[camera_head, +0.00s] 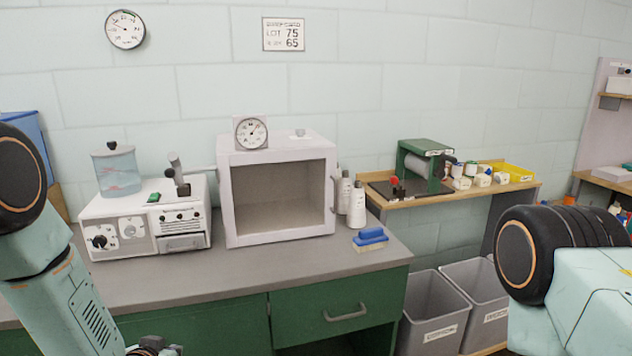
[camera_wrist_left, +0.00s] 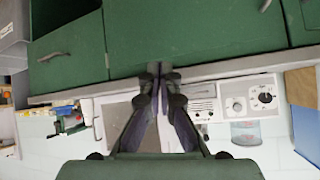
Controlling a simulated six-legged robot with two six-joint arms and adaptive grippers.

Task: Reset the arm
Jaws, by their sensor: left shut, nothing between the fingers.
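My left arm (camera_head: 65,300) comes in at the left of the head view, folded low in front of the counter. My left gripper (camera_head: 155,348) is only partly visible at the bottom edge there. In the left wrist view my left gripper (camera_wrist_left: 154,72) is shut, with its fingertips together and nothing between them. It points toward the green cabinet front. My right arm (camera_head: 575,285) shows at the right edge of the head view; its gripper is out of the picture.
A grey counter (camera_head: 290,268) over green drawers (camera_head: 340,310) holds a white machine (camera_head: 125,235), an open-fronted white box (camera_head: 230,195), white bottles (camera_head: 357,205) and a blue block (camera_head: 370,236). Right of it are a wooden shelf (camera_head: 450,195) and grey bins (camera_head: 432,305).

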